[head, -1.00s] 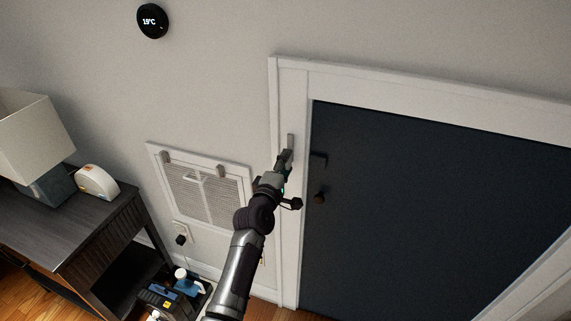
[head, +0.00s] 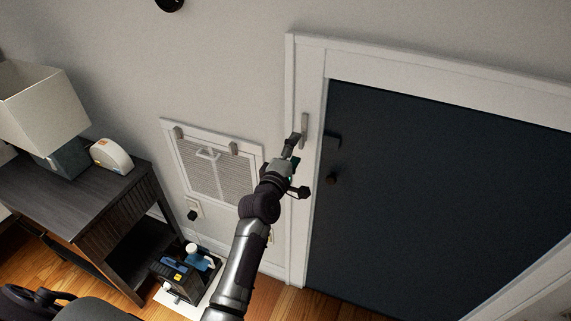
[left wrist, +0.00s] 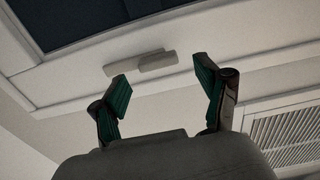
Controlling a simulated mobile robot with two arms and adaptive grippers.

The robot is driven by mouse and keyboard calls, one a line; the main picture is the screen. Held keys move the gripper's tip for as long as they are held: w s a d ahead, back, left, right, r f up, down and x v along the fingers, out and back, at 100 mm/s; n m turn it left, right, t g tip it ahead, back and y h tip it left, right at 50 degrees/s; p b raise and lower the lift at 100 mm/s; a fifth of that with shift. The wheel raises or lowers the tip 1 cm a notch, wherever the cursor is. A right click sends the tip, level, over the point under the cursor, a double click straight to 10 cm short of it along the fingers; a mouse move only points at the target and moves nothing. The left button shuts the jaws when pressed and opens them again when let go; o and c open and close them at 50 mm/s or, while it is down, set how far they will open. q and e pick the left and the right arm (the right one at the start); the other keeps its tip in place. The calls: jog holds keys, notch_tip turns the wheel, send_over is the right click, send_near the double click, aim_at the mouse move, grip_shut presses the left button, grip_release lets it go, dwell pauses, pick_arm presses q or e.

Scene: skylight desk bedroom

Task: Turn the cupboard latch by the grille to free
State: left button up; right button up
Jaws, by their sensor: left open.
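The latch is a light grey bar (head: 305,124) standing upright on the white frame at the left edge of the dark cupboard door (head: 440,200). In the left wrist view the latch (left wrist: 152,61) lies along the frame, just beyond my fingertips. My left gripper (head: 294,142) is at the lower left of the latch in the head view. In the left wrist view my left gripper (left wrist: 162,80) is open, its two green-padded fingers apart and nothing between them. The cupboard door looks shut. My right gripper is not in view.
The white-framed grille (head: 213,169) is on the wall left of the cupboard. A dark desk (head: 85,195) with a lamp (head: 40,105) stands at the left.

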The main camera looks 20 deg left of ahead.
pick_arm(q)
jog(key=s, duration=0.9)
jog(key=shift+a, duration=0.15)
jog(key=shift+w, duration=0.1)
jog(key=s+d+f+m+g, duration=0.1)
jog(key=s+f+m+g, duration=0.25)
jog(key=f, duration=0.85)
jog(key=s+d+f+m+g+h, duration=0.1)
jog(key=s+d+f+m+g, duration=0.3)
jog(key=f, duration=0.8)
jog(key=s+a+f+m+g, duration=0.15)
jog(key=s+f, duration=0.45)
jog(key=f, duration=0.6)
jog(key=s+a+f+m+g, duration=0.2)
jog(key=s+f, duration=0.4)
jog(key=s, duration=0.5)
jog(key=s+a+f+m+g+y, duration=0.1)
jog(key=s+f+m, duration=0.4)
jog(key=s, duration=0.7)
jog(key=s+a+f+m+g, duration=0.3)
jog(key=s+f, duration=0.5)
jog(key=s, duration=0.4)
jog(key=shift+s+f+m+g+y, duration=0.2)
jog(key=shift+f+m+g+y, duration=0.15)
jog(key=shift+m+g, duration=0.5)
jog(key=shift+n, duration=0.25)
jog(key=shift+c, duration=0.2)
